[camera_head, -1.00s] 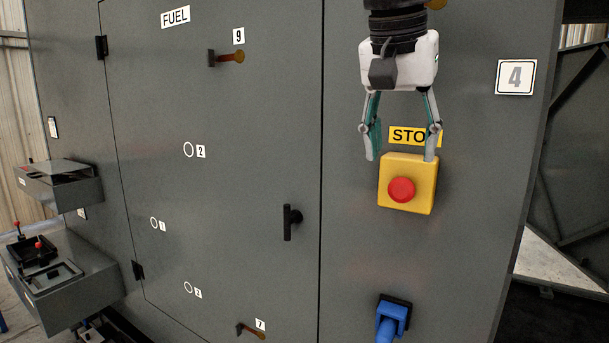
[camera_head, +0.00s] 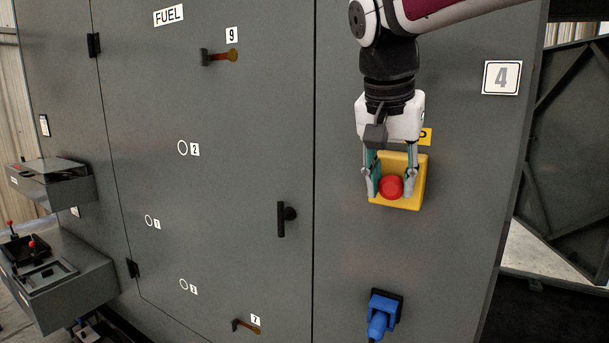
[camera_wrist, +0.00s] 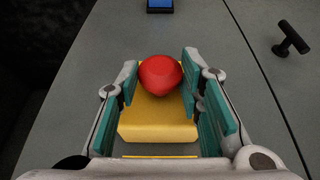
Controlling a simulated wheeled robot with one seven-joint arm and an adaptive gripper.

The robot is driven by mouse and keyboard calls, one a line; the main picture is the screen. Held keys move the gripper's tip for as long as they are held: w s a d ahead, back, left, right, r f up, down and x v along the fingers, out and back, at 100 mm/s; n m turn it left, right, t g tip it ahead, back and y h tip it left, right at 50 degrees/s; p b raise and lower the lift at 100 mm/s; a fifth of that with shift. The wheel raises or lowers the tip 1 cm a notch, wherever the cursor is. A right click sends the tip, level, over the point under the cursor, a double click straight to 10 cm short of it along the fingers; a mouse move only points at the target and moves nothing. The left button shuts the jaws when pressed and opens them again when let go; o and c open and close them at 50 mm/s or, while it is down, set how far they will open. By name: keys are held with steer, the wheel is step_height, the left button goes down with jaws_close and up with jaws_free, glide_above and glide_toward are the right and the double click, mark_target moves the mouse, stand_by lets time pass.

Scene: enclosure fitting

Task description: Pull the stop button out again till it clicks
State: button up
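The red stop button (camera_head: 390,187) is a round mushroom head on a yellow box (camera_head: 414,199) fixed to the grey cabinet's right part. My gripper (camera_head: 391,190) points down in front of the box, one finger on each side of the red head. In the wrist view the red button (camera_wrist: 160,75) lies between the teal finger pads at their far end, with the yellow box (camera_wrist: 158,130) below it. The fingers are open. The right pad is very close to the head; I cannot tell if it touches. The yellow STOP label is mostly hidden behind my gripper.
A blue plug (camera_head: 382,314) sits in a socket below the box. A black door handle (camera_head: 284,218) is to the left. The cabinet face around the box is clear.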

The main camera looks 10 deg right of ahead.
jaws_close()
steer(key=shift+s+a, duration=0.5)
steer(key=shift+s, duration=0.1)
steer(key=o, duration=1)
jaws_free()
steer(key=shift+s, duration=0.1)
steer(key=shift+o, duration=0.2)
steer(key=shift+r, duration=0.1)
steer(key=v, duration=1.1)
steer(key=shift+r, duration=0.4)
steer(key=shift+a, duration=0.1)
